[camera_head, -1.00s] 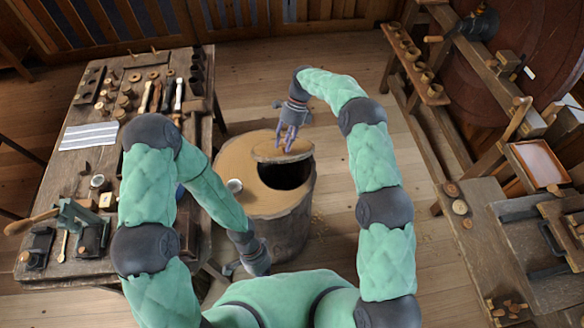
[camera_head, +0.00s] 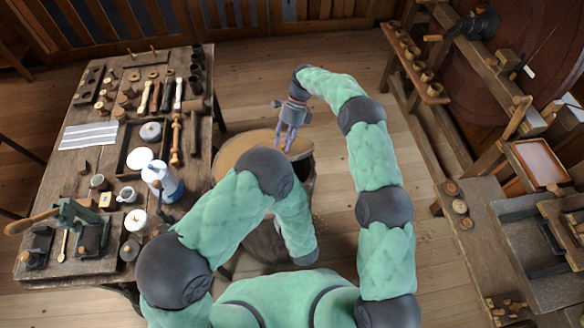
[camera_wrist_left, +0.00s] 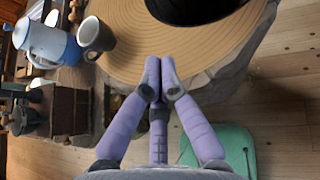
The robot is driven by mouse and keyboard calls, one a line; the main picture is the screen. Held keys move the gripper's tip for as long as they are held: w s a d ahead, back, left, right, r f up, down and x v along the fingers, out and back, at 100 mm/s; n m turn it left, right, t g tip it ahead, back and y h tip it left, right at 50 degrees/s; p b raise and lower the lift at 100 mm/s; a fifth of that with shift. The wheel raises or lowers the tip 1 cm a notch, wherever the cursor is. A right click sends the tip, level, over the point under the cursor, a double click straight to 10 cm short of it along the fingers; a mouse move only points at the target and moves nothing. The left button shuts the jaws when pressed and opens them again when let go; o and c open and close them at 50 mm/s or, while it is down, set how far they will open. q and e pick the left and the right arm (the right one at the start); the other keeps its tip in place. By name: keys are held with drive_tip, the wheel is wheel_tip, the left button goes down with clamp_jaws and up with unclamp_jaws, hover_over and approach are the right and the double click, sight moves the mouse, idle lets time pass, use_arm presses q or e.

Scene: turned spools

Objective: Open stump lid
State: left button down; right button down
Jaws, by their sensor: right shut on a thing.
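The stump (camera_head: 232,152) stands in the middle, largely hidden behind my left arm in the head view. Its ringed top (camera_wrist_left: 120,40) and dark round opening (camera_wrist_left: 195,8) show in the left wrist view. My left gripper is out of sight in the head view. In the left wrist view my left gripper (camera_wrist_left: 160,75) has its fingertips together, with nothing seen between them, by the stump's rim.
A grey cup (camera_wrist_left: 96,36) is near the stump's edge, with a blue-white jug (camera_wrist_left: 48,42) beyond it. The jug (camera_head: 162,182) stands on the cluttered workbench (camera_head: 62,185) at left. A wooden bench (camera_head: 480,230) is at right. Bare floor (camera_head: 335,215) lies right of the stump.

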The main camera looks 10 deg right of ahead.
drive_tip(key=shift+a, duration=0.1)
use_arm(q)
drive_tip(key=w+d+r+m+t+h, duration=0.1)
drive_tip(key=d+r+m+t+h, duration=0.15)
drive_tip(key=d, duration=0.35)
drive_tip(key=x, duration=0.9)
drive_tip(key=shift+w+r, duration=0.1)
drive_tip(key=shift+w, duration=0.1)
drive_tip(key=shift+w+r, duration=0.65)
drive_tip(key=shift+r, duration=0.15)
drive_tip(key=shift+w+r, duration=0.6)
drive_tip(key=shift+r, duration=0.2)
drive_tip(key=shift+w+r+g, duration=0.35)
drive_tip(key=shift+w+r, duration=0.05)
drive_tip(key=shift+r, duration=0.3)
use_arm(e)
drive_tip(key=shift+f, duration=0.1)
